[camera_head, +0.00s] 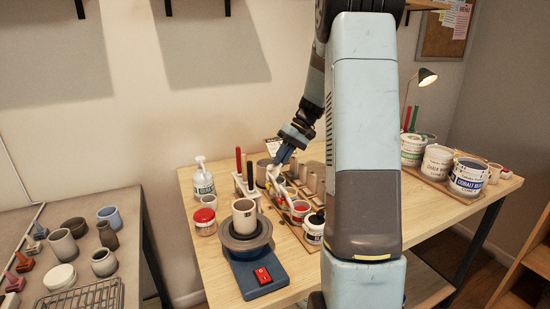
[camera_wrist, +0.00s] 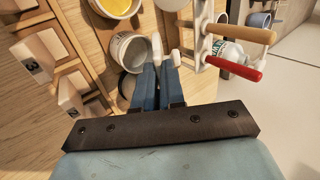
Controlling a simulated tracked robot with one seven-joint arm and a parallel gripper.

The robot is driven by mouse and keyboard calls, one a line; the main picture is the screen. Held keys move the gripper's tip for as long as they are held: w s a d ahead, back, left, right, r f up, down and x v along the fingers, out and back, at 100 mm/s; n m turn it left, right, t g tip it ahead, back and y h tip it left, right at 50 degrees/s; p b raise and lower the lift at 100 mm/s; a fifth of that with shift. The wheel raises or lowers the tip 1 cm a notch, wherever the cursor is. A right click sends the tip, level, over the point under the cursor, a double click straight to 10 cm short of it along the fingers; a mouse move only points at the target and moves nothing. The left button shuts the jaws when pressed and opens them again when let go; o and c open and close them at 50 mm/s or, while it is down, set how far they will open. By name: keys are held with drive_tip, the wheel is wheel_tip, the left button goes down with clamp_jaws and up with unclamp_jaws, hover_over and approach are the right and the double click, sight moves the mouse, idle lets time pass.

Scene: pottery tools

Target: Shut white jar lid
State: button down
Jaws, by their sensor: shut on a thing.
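My gripper (camera_wrist: 163,68) points down among the things on the wooden table, its blue fingers close together. It also shows at the back of the table in the head view (camera_head: 284,155). A thin white piece (camera_wrist: 157,46) shows at the fingertips; it looks like the white jar lid seen nearly edge-on, mostly hidden by the fingers. An open white jar (camera_wrist: 116,50) with a grey inside stands just left of the fingertips, and its mouth is uncovered. It shows partly behind the gripper in the head view (camera_head: 262,173).
A white rack (camera_wrist: 203,36) with red and tan handled tools stands close on the right of my fingers. Wooden blocks (camera_wrist: 42,55) are on the left. A jar with yellow content (camera_wrist: 115,5) is beyond. A pottery wheel (camera_head: 247,243) bearing a cup is at the table's front.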

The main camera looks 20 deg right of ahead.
drive_tip(key=shift+d+f+y, duration=0.9)
drive_tip(key=shift+f+y, duration=0.15)
drive_tip(key=shift+y, duration=0.25)
drive_tip(key=shift+d+f+y, duration=0.85)
drive_tip(key=shift+f+y, duration=0.15)
drive_tip(key=shift+y, duration=0.3)
drive_tip(key=shift+f, duration=0.1)
drive_tip(key=c, duration=1.5)
unclamp_jaws()
drive_tip(key=v, duration=1.3)
drive_tip(key=shift+d+r, duration=0.2)
drive_tip(key=shift+d, duration=0.1)
